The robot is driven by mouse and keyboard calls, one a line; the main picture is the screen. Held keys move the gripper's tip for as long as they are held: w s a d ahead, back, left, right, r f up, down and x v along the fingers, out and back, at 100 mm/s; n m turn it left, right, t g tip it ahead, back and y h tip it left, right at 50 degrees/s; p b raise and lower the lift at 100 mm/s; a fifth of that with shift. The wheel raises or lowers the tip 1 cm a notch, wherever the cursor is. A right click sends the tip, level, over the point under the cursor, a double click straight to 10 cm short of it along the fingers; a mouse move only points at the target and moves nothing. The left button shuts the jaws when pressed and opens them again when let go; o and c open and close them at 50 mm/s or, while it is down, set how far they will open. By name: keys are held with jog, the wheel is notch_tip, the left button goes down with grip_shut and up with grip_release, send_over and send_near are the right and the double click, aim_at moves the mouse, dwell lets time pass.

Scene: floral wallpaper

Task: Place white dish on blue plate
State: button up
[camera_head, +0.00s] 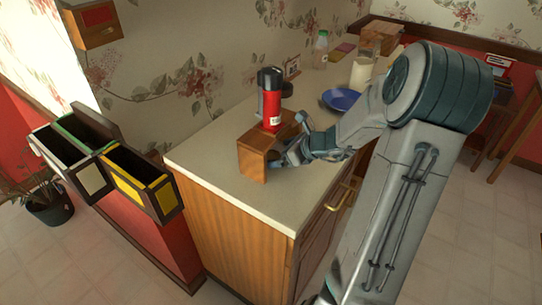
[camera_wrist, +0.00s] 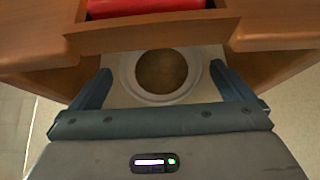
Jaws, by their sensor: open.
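The white dish (camera_wrist: 160,97) shows in the wrist view as a white ring around a brown middle, under the front edge of a wooden box (camera_wrist: 45,50). My gripper (camera_wrist: 161,72) is open, with one finger on each side of the dish and a gap to it. In the head view my gripper (camera_head: 287,153) is at the right opening of the wooden box (camera_head: 252,163) on the counter; the dish cannot be made out there. The blue plate (camera_head: 340,99) lies on the counter farther back, behind my arm, and looks empty.
A red and black appliance (camera_head: 271,105) stands on the wooden box. A white bottle (camera_head: 361,76), a green-capped bottle (camera_head: 320,52) and a wooden crate (camera_head: 380,38) stand at the back of the counter (camera_head: 215,150). Open bins (camera_head: 140,180) hang at the left.

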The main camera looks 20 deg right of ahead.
aim_at(271, 156)
jog(key=shift+x, duration=1.25)
jog(key=c, duration=0.8)
jog(key=shift+c, duration=0.2)
jog(key=shift+r, duration=0.2)
